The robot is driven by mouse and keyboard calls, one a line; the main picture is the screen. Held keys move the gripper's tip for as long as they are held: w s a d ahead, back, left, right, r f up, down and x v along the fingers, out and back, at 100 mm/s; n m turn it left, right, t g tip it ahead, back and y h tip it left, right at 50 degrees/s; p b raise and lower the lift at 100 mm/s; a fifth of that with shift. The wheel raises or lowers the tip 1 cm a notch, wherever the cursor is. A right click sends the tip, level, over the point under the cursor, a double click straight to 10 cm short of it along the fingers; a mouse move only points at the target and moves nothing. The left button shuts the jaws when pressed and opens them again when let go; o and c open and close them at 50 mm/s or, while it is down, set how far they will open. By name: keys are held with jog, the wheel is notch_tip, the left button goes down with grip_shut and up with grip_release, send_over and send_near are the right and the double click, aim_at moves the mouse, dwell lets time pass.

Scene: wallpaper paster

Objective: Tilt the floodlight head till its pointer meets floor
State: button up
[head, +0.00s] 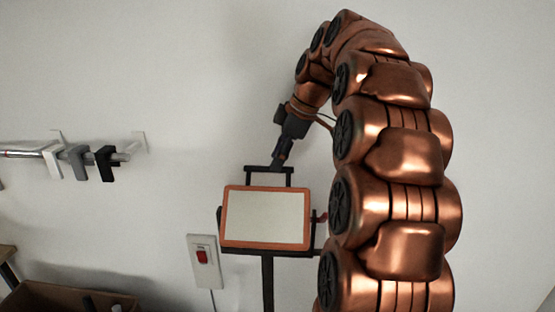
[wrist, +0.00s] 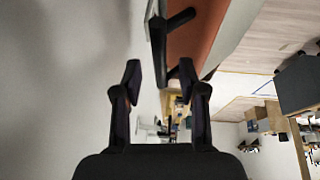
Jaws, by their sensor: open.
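The floodlight head (head: 265,217) has an orange frame and a pale panel facing the head camera. It sits in a black bracket on a dark post (head: 267,280). A black handle (head: 269,169) rises from its top edge. A small reddish part (head: 319,217) shows at its right side; I cannot tell whether it is the pointer. My gripper (head: 279,161) is at the handle, from above. In the wrist view my gripper (wrist: 160,77) is open, and the dark handle bar (wrist: 158,45) runs down between the fingertips. The orange housing (wrist: 195,42) is beyond. I cannot tell whether they touch.
A wall switch plate (head: 203,262) with a red rocker is left of the post. A rail (head: 40,152) with clamps is on the wall farther left. A brown box (head: 60,297) stands at the lower left. My arm covers the right side of the head view.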

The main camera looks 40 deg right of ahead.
jog(key=shift+x, duration=0.95)
grip_shut()
